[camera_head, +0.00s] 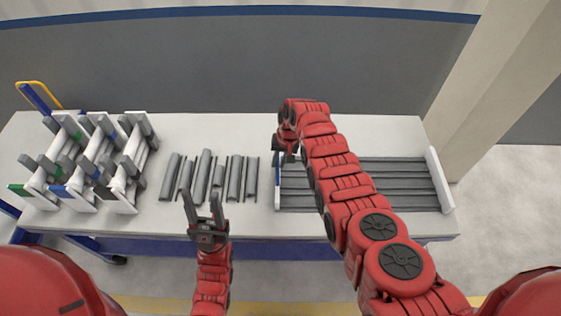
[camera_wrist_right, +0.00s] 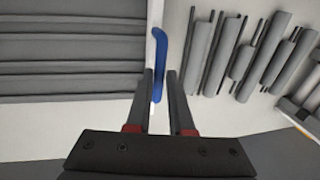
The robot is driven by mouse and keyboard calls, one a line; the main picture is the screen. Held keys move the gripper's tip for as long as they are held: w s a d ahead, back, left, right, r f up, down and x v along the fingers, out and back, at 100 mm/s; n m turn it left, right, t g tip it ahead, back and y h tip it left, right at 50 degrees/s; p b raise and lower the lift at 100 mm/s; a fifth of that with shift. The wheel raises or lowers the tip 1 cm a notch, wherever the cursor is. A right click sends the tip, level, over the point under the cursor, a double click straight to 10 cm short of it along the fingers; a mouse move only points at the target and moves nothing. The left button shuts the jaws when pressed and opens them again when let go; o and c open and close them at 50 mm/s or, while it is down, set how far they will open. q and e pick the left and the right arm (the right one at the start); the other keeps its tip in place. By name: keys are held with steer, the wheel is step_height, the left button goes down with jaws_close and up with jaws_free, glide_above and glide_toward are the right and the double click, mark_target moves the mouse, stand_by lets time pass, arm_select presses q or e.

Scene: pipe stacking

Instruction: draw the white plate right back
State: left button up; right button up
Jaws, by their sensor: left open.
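The pipe tray (camera_head: 355,186) lies on the right of the table, with grey pipes lying lengthwise in it. A thin white plate with a blue edge piece stands at its left end; the blue piece (camera_head: 277,170) shows in the head view. In the right wrist view the blue piece (camera_wrist_right: 159,62) runs between my right fingers. My right gripper (camera_head: 287,154) reaches down over this plate; whether its fingers press on it is not clear. Another white plate (camera_head: 440,180) stands at the tray's right end. My left gripper (camera_head: 203,206) is open and empty at the table's front edge.
Several loose grey pipes (camera_head: 219,178) lie left of the tray on the white table (camera_head: 250,127). White racks (camera_head: 88,165) holding grey pipes stand at the far left. A pillar (camera_head: 495,85) rises behind the right end. The table's back strip is mostly clear.

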steer(key=o, duration=0.4)
steer(key=shift+a, duration=0.3)
steer(key=shift+d, duration=0.15)
steer(key=shift+r, duration=0.2)
steer(key=d+r+p, duration=0.3)
steer(key=r+p, duration=0.1)
steer(key=r, duration=1.2)
steer(key=shift+r+p, duration=0.3)
steer(key=shift+d, duration=0.1)
